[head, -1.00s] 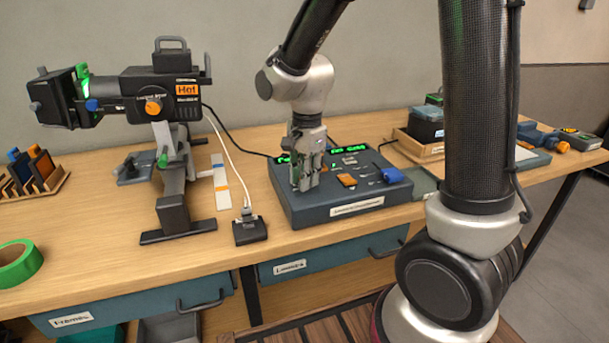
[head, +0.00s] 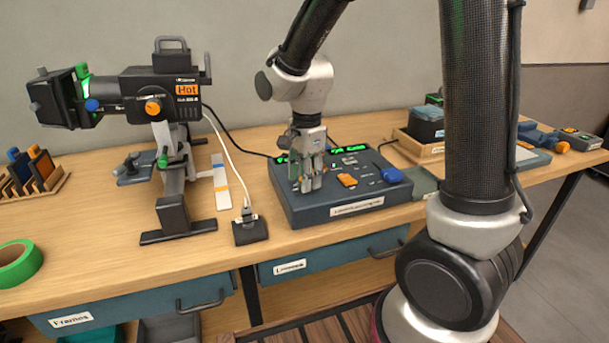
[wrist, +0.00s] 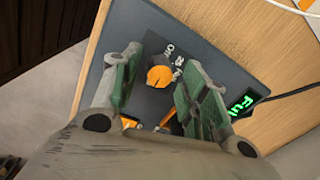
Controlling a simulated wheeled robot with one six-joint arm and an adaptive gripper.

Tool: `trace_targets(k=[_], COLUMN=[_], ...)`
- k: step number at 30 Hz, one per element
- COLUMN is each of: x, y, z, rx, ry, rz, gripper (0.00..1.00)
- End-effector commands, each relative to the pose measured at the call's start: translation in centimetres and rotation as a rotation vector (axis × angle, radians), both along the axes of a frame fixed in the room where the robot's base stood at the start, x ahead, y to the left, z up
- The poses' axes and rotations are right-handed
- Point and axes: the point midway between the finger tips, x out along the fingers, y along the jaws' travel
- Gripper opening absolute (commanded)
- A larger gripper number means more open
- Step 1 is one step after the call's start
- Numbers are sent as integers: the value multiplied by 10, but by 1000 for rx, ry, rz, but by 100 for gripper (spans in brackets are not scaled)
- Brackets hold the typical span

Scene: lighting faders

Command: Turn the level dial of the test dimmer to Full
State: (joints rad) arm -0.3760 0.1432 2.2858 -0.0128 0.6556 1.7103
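The test dimmer is a dark blue-grey box (head: 345,207) on the bench, with a sloped control panel. Its green display, partly hidden by my arm in the head view, reads "Ful" with the rest cut off in the wrist view (wrist: 243,104). My gripper (head: 310,186) points down over the panel's left part. In the wrist view its fingers (wrist: 158,88) stand apart, one on each side of the dial, with gaps visible. The dial is hidden in the head view.
An orange control (head: 347,180) and a blue knob (head: 390,175) sit right of my gripper. A lamp fixture (head: 160,95) stands to the left, a small black block with a cable (head: 250,230) nearer. A wooden tray (head: 425,147) stands behind right. The bench front is mostly clear.

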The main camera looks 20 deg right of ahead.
Motion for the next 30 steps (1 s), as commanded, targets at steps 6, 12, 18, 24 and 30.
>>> trace_targets(k=[6,12,18,24,30], x=[-1,-1,-3,-5,-7], y=[0,0,0,-1,-2], z=[0,13,56,97,117], rx=[-1,1,2,1,0], ry=[2,-1,-4,-2,1], rz=[1,1,0,0,0], gripper=[46,46,46,46,46])
